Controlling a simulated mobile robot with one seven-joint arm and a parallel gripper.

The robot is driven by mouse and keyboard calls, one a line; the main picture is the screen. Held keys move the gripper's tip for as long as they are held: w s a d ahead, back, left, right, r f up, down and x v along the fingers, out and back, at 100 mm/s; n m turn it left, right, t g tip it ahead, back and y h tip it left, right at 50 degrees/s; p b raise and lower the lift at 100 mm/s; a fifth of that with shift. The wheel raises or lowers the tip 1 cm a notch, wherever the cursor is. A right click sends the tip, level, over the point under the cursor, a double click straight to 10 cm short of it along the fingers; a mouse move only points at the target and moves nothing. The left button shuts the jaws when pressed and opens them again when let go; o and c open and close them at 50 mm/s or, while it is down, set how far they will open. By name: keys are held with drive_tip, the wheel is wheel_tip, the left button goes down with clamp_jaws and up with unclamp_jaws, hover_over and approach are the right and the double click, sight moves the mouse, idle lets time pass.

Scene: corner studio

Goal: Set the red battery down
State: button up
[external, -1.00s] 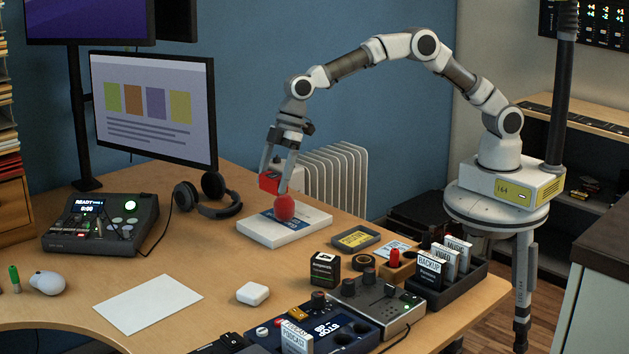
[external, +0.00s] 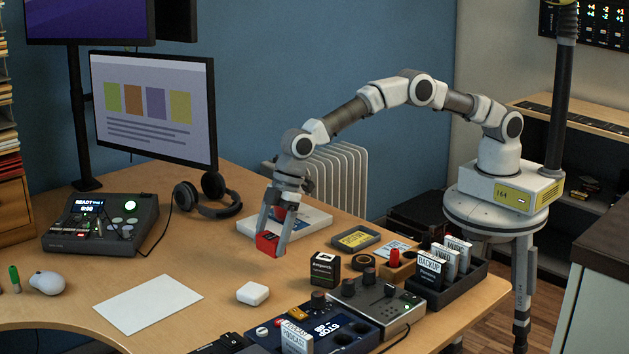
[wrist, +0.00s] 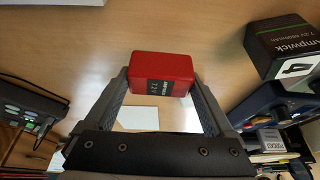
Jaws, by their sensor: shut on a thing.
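The red battery (external: 267,243) is a small red block with a dark label, held between the fingertips of my gripper (external: 270,240). In the wrist view the red battery (wrist: 162,75) sits between the two grey fingers of my gripper (wrist: 163,88). In the external view it is low over the desk (external: 205,240), in front of the white box. I cannot tell whether its underside touches the wood. My gripper points down and is shut on it.
A black Ampwick box (external: 325,268) stands to the right of the battery. A white earbud case (external: 252,293) and a white sheet (external: 148,302) lie nearer the front. A flat white box (external: 312,220) is behind my gripper. Bare wood surrounds the battery on the left.

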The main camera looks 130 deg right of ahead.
sight(271, 253)
drive_tip(key=shift+f+b, duration=0.35)
drive_tip(key=shift+f, duration=1.55)
drive_tip(key=shift+f, duration=0.1)
drive_tip(key=shift+f, duration=0.15)
drive_tip(key=o, duration=1.3)
